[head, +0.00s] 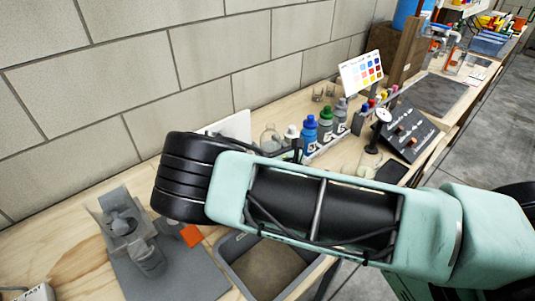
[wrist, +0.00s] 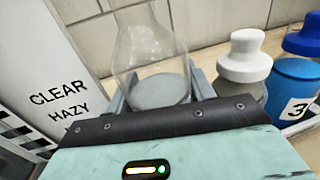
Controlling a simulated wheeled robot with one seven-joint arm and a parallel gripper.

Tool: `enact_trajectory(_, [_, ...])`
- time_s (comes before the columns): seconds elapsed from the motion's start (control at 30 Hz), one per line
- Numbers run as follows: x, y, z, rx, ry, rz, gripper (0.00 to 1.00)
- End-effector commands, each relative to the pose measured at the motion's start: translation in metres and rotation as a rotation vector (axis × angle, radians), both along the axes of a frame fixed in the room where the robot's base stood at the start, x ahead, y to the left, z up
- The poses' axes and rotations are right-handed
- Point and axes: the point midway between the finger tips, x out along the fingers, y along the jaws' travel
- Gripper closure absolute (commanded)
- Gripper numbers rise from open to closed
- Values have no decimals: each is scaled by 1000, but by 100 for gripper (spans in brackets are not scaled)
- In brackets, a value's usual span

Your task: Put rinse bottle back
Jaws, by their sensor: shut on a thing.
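A clear glass bottle (wrist: 150,52) with a narrow neck and a grey layer at its bottom stands upright in the wrist view. My gripper (wrist: 158,92) has one finger on each side of its lower part and is shut on it. The bottle also shows in the head view (head: 270,139), beyond my arm. My arm hides the gripper there. I see no label on this bottle, so I cannot tell whether it is the rinse bottle. A white-capped bottle (wrist: 244,66) stands close on its right, with a blue bottle (wrist: 297,80) marked 3 beyond.
A white card (wrist: 55,85) reading CLEAR and HAZY stands close on the left. Green (head: 325,120) and grey (head: 340,115) bottles continue the row. A dark sloped panel (head: 408,133), a dial gauge (head: 383,115) and a grey tray (head: 228,262) are on the bench. The block wall is behind.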

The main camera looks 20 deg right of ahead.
Motion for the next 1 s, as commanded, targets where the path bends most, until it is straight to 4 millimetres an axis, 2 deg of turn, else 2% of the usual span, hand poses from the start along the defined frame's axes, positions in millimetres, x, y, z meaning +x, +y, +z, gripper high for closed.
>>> enact_trajectory(0.23, [0, -1, -33, 1, 1, 1, 80])
enact_trajectory(0.63, [0, 0, -41, 0, -1, 1, 80])
enact_trajectory(0.67, [0, 0, -40, 1, 0, 0, 41])
enact_trajectory(0.7, [0, 0, -40, 1, 1, 0, 38])
enact_trajectory(1.0, [0, 0, -38, 1, 1, 0, 38])
